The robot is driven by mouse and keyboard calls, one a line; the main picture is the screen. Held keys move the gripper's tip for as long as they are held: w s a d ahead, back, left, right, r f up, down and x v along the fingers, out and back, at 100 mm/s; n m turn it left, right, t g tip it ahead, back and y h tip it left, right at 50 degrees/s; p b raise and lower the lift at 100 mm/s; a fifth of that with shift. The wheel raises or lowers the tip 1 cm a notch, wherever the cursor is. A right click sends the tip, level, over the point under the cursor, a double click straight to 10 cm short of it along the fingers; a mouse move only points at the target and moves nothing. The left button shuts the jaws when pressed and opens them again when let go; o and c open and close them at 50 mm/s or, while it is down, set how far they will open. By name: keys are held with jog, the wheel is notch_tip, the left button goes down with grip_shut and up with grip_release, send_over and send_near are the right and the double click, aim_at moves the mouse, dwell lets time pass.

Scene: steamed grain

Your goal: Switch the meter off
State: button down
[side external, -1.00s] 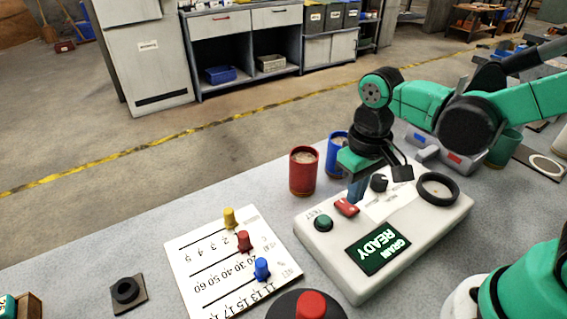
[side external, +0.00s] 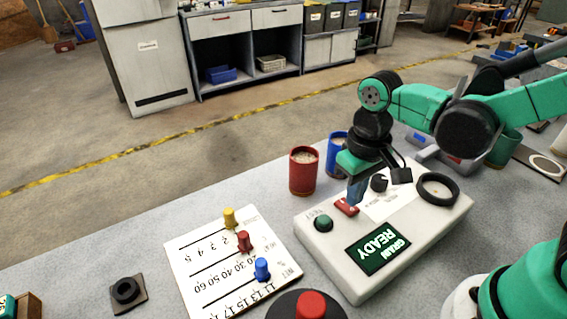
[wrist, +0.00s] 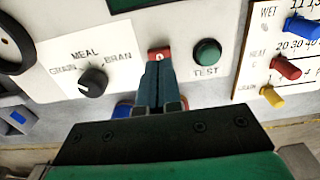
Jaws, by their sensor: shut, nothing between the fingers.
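The meter (side external: 335,258) is a white box on the table. The switch also shows in the wrist view (wrist: 159,54), partly hidden by my fingertips. My gripper (side external: 355,197) is shut and empty, pointing down. Its tips (wrist: 158,66) are right at the switch's edge; I cannot tell whether they touch it. The knob (wrist: 92,83) stands left of the fingers in the wrist view, the TEST button (wrist: 207,52) right.
A black ring (side external: 438,189) sits on the meter's right end. A red cup (side external: 303,172) and a blue cup (side external: 337,150) stand behind the meter. A white scale board (side external: 205,262) with coloured pegs lies to the left. A red button (side external: 311,304) stands in front.

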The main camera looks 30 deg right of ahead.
jog(key=shift+f, duration=0.9)
dwell(0.3)
jog(key=shift+r, duration=3.5)
jog(key=shift+w+d+r+t, duration=0.1)
jog(key=shift+d+r+t, duration=0.1)
jog(key=shift+d+t, duration=0.75)
jog(key=shift+w+d+r+t, duration=0.1)
jog(key=shift+d+r+t, duration=0.15)
jog(key=shift+d+t, duration=0.75)
jog(key=shift+w+d+r+t, duration=0.1)
jog(key=shift+d+r+t, duration=0.2)
jog(key=shift+t, duration=1.25)
jog(key=shift+f, duration=0.1)
